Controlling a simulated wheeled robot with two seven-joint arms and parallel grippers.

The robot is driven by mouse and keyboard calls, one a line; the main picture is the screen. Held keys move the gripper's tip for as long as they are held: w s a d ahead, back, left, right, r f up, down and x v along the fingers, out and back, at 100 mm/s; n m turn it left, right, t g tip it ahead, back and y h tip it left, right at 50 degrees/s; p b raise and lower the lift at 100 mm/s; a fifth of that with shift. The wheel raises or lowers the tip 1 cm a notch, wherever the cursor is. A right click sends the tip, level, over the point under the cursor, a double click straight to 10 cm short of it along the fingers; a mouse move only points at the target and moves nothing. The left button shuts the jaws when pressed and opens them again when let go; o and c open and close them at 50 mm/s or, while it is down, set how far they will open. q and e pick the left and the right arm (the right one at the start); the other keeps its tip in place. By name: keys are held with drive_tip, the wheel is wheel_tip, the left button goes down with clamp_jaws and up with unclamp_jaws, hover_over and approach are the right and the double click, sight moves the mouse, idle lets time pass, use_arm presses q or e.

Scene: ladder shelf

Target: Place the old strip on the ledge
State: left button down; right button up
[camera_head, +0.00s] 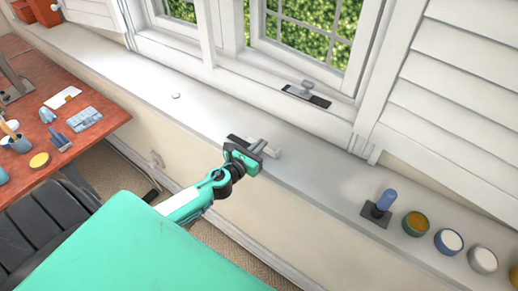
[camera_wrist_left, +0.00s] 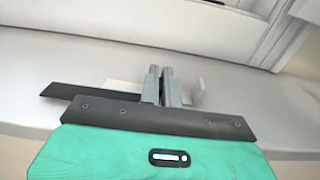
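A pale strip (camera_head: 272,152) shows at the fingertips of my left gripper (camera_head: 257,146), over the white ledge (camera_head: 205,112). In the left wrist view the pale strip (camera_wrist_left: 125,87) shows on both sides of the fingers (camera_wrist_left: 162,86), with a short raised end at the right. The fingers stand close together across it and look shut on it; its middle is hidden. A dark flat bar (camera_wrist_left: 65,91) shows to the left; I cannot tell whether it is joined to the pale strip. I cannot tell whether the strip touches the ledge. My right gripper is not in view.
A latch on a dark plate (camera_head: 307,96) is at the window. A blue-handled tool (camera_head: 380,205) and several round pots (camera_head: 416,223) stand on the ledge at right. A red table (camera_head: 62,115) with small items is at left, a dark chair (camera_head: 45,215) below. The ledge left of the gripper is mostly clear.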

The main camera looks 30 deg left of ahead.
use_arm(q)
drive_tip(key=shift+f, duration=0.35)
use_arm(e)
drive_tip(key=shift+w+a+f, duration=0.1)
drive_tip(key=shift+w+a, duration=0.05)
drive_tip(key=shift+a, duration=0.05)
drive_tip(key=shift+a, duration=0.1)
use_arm(q)
drive_tip(key=shift+f, duration=0.1)
drive_tip(key=c, duration=1.6)
unclamp_jaws()
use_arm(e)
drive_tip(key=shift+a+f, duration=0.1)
